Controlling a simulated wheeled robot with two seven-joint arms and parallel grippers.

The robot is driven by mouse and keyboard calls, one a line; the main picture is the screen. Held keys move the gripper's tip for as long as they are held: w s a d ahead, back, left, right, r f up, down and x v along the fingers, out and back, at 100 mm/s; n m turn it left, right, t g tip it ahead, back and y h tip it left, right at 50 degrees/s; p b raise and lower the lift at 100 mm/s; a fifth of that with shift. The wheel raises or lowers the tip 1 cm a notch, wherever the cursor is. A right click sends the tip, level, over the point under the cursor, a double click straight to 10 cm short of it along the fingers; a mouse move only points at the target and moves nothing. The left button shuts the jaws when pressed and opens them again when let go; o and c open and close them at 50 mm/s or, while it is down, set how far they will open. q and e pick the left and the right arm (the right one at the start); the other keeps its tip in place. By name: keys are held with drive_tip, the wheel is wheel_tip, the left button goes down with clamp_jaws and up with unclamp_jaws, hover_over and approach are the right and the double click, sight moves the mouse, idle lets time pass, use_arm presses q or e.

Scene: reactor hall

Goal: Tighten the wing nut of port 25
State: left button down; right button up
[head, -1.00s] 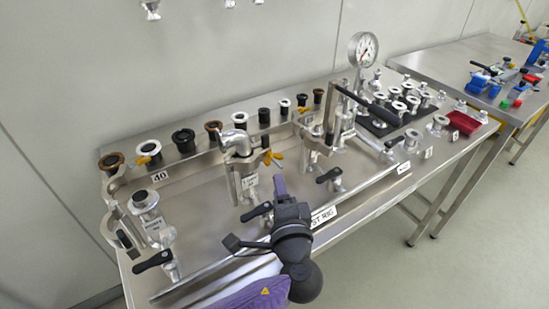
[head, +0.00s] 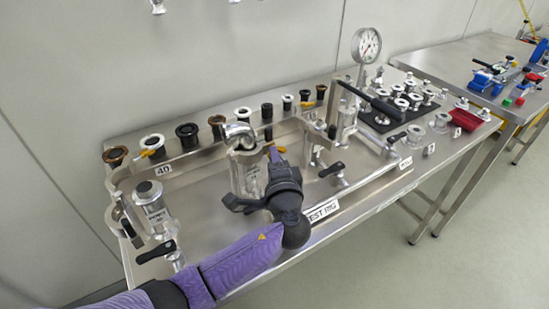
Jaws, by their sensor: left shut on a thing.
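A yellow wing nut (head: 279,149) shows at the clamped port (head: 246,165) in the middle of the bench, just beyond the tip of my left gripper (head: 274,158). My left arm reaches in from the lower left, and its gripper is shut on the wing nut; the fingertips are mostly hidden by my own wrist. The port is a metal body with a bent silver elbow (head: 239,131) on top. Its label is partly covered and I cannot read the number. My right gripper is not in view.
A second yellow wing nut (head: 147,153) sits near the "40" label (head: 163,169). Black-handled valves (head: 155,252) and a lever (head: 370,99) stand around the rig. A pressure gauge (head: 366,45) rises behind. A red tray (head: 468,119) lies at the right.

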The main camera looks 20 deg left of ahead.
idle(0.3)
use_arm(q)
drive_tip(key=m+g+p, duration=0.2)
drive_tip(key=m+p, duration=0.1)
drive_tip(key=p, duration=0.1)
drive_tip(key=m+g+p, duration=0.2)
drive_tip(key=m+p, duration=0.2)
drive_tip(key=r+m+g+p, duration=0.1)
drive_tip(key=m+p, duration=0.2)
drive_tip(key=p, duration=0.1)
drive_tip(key=shift+w+d+m+g+y, duration=0.25)
drive_tip(key=shift+m+g+y, duration=0.05)
drive_tip(key=shift+m+g, duration=0.1)
drive_tip(key=shift+r, duration=0.1)
idle(0.6)
